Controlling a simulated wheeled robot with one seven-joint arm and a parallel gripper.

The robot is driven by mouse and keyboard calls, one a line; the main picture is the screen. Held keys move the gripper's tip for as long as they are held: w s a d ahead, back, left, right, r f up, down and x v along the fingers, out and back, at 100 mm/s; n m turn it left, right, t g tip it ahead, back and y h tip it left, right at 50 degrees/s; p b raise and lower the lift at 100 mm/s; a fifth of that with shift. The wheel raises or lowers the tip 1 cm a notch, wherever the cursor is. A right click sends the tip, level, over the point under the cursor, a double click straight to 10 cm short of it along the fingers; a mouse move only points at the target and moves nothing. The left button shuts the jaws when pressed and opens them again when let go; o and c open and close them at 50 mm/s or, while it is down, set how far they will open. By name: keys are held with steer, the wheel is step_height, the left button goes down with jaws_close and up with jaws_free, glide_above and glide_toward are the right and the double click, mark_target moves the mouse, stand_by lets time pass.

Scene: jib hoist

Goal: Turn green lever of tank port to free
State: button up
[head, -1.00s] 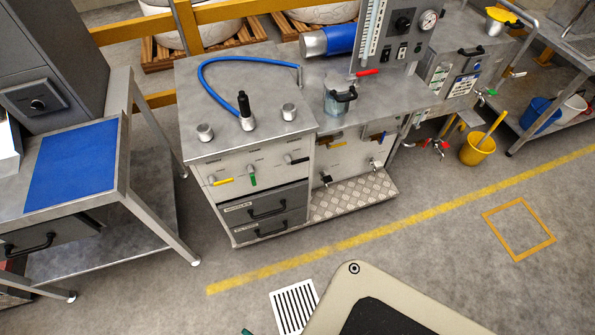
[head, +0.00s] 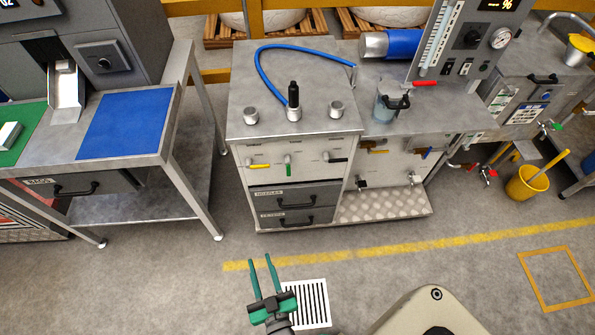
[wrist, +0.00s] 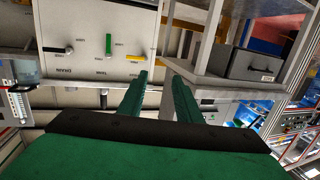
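A green lever (head: 288,169) hangs straight down on the light front panel (head: 310,158) of the steel cabinet, between a yellow lever and a black lever. It also shows in the wrist view (wrist: 108,44), where the panel appears upside down. The small labels beside it are too small to read surely. My gripper (head: 260,262) is open and empty, in front of and below the cabinet, apart from the levers. Its green fingers (wrist: 157,78) point toward the panel.
The yellow lever (head: 259,166) lies sideways, as does the black lever (head: 336,160). Drawers (head: 283,209) sit below the panel. A workbench with a blue mat (head: 125,125) stands left. A checker-plate step (head: 384,205) is at right. The floor in front is clear.

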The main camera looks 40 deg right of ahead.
steer(key=w+d+f+m+h, duration=0.2)
steer(key=w+d+f, duration=0.1)
steer(key=w+d, duration=0.6)
steer(key=h, duration=0.2)
glide_toward(289, 172)
steer(key=shift+m+g, duration=0.3)
steer(key=shift+m, duration=0.1)
steer(key=x, duration=0.6)
steer(key=shift+w+d+r, duration=0.1)
steer(key=shift+w+r, duration=0.15)
steer(key=shift+w, duration=0.05)
steer(key=shift+x, duration=0.95)
